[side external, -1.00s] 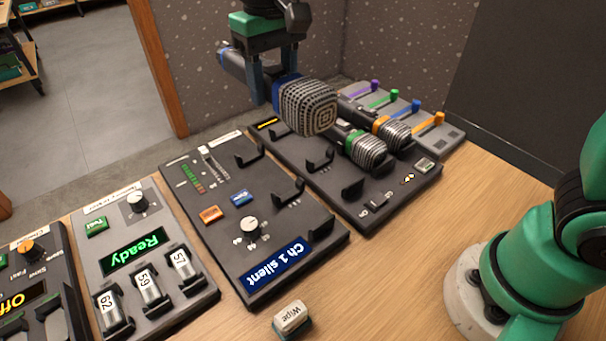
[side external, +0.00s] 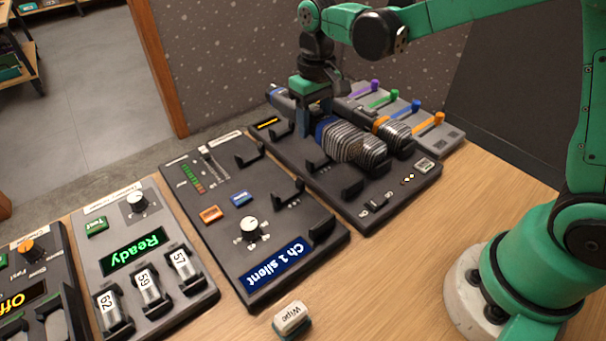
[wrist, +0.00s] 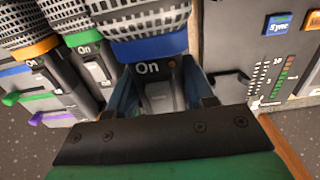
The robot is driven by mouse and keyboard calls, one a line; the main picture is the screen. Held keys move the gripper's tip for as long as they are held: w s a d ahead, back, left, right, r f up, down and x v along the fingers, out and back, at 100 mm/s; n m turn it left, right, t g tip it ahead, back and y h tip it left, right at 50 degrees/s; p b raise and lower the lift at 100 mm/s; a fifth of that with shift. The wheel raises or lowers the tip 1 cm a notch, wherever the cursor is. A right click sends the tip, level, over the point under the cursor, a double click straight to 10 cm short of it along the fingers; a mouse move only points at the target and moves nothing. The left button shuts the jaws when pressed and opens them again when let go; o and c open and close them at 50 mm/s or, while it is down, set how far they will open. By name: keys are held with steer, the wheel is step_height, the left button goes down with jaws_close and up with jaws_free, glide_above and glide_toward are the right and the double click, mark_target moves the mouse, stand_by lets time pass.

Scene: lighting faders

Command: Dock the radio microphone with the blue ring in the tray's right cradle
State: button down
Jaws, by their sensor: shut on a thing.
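My gripper (side external: 313,122) is shut on the microphone with the blue ring (side external: 345,140), just behind its ribbed head. In the wrist view, my gripper's fingers (wrist: 160,92) flank its grey body, marked "On", below the blue ring (wrist: 150,48). The microphone is low over the dark tray (side external: 402,192), beside the green-ringed microphone (side external: 374,154), which it partly hides. Black cradle hooks (side external: 318,163) show under and left of it. I cannot tell whether it touches them. The green-ringed microphone and the orange-ringed microphone (side external: 396,133) lie side by side in the tray.
A fader panel (side external: 445,142) with coloured knobs stands behind the tray. A receiver panel reading "Ch 1 silent" (side external: 280,270) lies to the left, with empty hooks (side external: 288,192). A "Wipe" block (side external: 292,318) sits in front. The wooden table (side external: 400,270) is clear at front right.

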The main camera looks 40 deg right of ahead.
mark_target(313, 161)
steer(key=shift+f, duration=2.5)
steer(key=shift+f, duration=0.55)
steer(key=shift+c, duration=1.2)
jaws_free()
steer(key=c, duration=0.4)
steer(key=shift+r, duration=0.15)
steer(key=shift+r, duration=2.9)
